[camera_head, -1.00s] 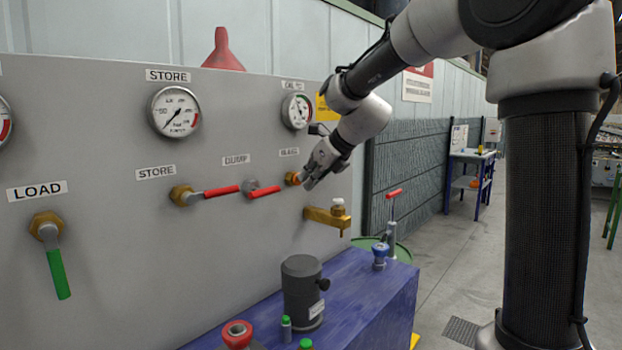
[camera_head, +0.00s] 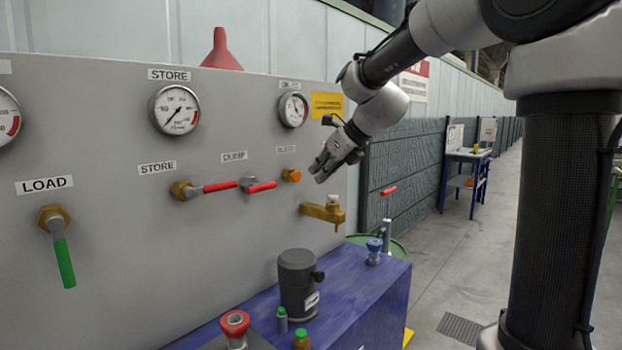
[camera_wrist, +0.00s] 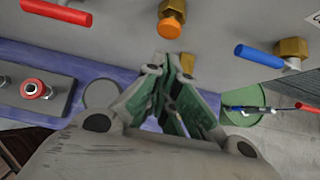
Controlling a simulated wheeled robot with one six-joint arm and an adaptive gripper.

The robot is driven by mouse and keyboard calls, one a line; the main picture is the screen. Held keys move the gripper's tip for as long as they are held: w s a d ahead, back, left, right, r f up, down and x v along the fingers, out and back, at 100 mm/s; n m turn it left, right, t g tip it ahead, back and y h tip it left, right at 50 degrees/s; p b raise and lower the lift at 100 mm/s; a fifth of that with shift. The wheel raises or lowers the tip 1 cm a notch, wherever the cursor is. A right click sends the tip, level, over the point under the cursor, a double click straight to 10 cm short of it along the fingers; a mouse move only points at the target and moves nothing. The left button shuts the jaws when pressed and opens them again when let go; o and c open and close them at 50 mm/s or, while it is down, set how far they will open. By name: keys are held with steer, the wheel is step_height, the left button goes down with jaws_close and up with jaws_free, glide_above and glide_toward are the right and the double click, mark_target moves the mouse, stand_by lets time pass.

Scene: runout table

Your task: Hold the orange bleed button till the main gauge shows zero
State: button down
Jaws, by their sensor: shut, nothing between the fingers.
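The orange button (camera_head: 291,175) sits on the grey panel, right of the red levers, with a small blurred label above it. It also shows at the top of the wrist view (camera_wrist: 169,28) on a brass fitting. My gripper (camera_head: 318,172) is shut and empty, a little right of the button and apart from it; its fingertips also show in the wrist view (camera_wrist: 170,62). The STORE gauge (camera_head: 175,109) has its needle pointing lower left. A smaller gauge (camera_head: 293,109) is above the button; its label and reading are too small to tell. No gauge is legibly labelled main.
Two red-handled valves (camera_head: 220,187) are left of the button. A brass tap (camera_head: 322,212) projects below it. The LOAD valve (camera_head: 60,245) has a green handle hanging down. A blue bench (camera_head: 365,300) stands below with a dark cylinder (camera_head: 297,283) and bottles.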

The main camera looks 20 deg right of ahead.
steer(key=v, duration=0.7)
steer(key=shift+s+d, duration=0.15)
steer(key=shift+d, duration=0.05)
steer(key=shift+r, duration=0.1)
